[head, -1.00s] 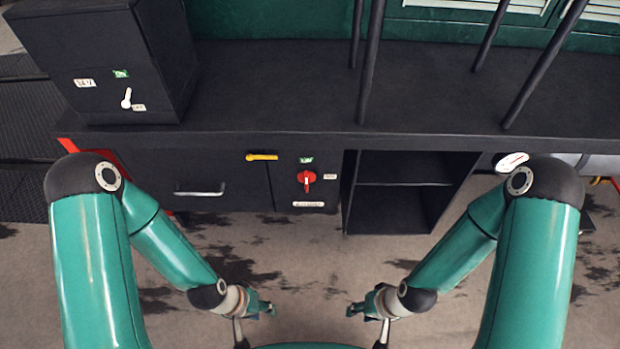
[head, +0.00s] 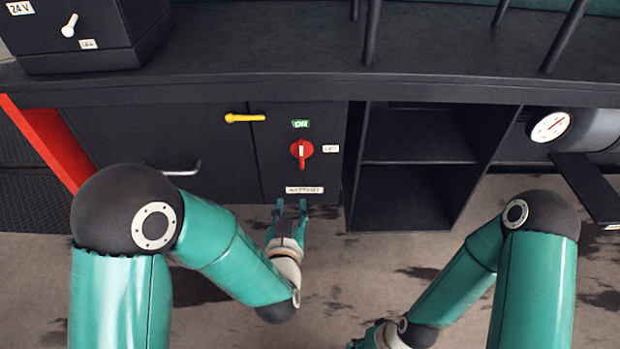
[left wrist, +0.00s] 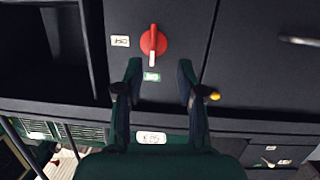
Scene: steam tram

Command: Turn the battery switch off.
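The battery switch is a red rotary knob (head: 301,150) with a white pointer, on a dark cabinet panel. Its pointer points up at the green ON label (head: 300,124); an OFF label (head: 330,149) is to its right. A white plate reading BATTERY (head: 305,190) is below. My left gripper (head: 291,203) is open and empty, just below that plate in the head view. In the left wrist view, which is upside down, the knob (left wrist: 153,42) appears beyond the open fingers (left wrist: 159,70), apart from them. My right gripper (head: 360,343) is low at the bottom edge, mostly cut off.
A yellow handle (head: 245,118) is left of the knob, with a drawer handle (head: 172,170) further left. A 24 V box (head: 75,35) with a white lever stands on the counter. Open shelves (head: 410,135) and a gauge (head: 550,126) are on the right.

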